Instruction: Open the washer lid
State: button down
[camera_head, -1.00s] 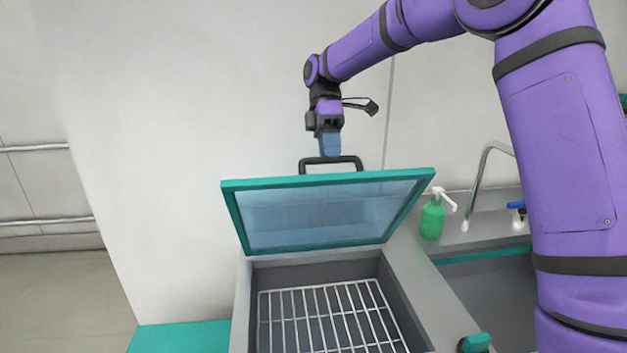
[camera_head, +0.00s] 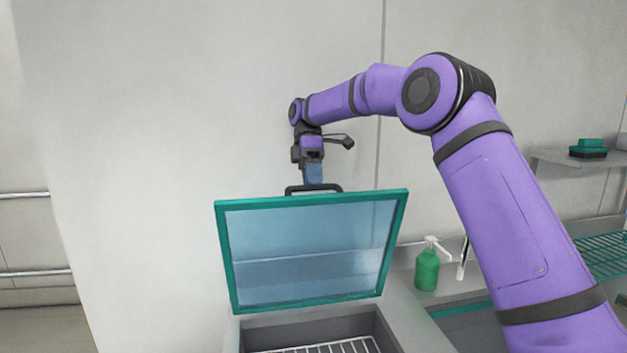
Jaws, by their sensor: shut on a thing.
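The washer lid (camera_head: 308,255) is a pane of bluish glass in a teal frame. It stands raised and steeply tilted at the back of the grey washer basin (camera_head: 395,320). A black bar handle (camera_head: 331,188) sits on its top edge. My gripper (camera_head: 313,182) points down at the handle and is shut on it; the fingertips are small and partly hidden there. A wire rack (camera_head: 345,346) shows inside the open basin.
A green soap bottle (camera_head: 427,270) with a white pump stands right of the lid, near a tap and sink. A wall shelf (camera_head: 575,162) and a green wire rack (camera_head: 600,252) are at the right. The wall behind the lid is plain.

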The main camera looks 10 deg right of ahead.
jog(key=shift+w+d+f, duration=0.1)
jog(key=shift+f, duration=0.35)
jog(key=shift+w+d+f, duration=0.1)
jog(key=shift+f, duration=0.3)
jog(key=c, duration=1.1)
grip_release()
jog(key=shift+w+f, duration=0.1)
jog(key=shift+w, duration=0.15)
jog(key=shift+a+r, duration=0.15)
jog(key=shift+r, duration=0.15)
jog(key=s+r, duration=0.2)
jog(key=s, duration=0.6)
jog(key=s+d+r, duration=0.1)
jog(key=s+r, duration=0.1)
jog(key=s, duration=0.6)
jog(key=shift+d+r, duration=0.2)
jog(key=shift+r, duration=0.15)
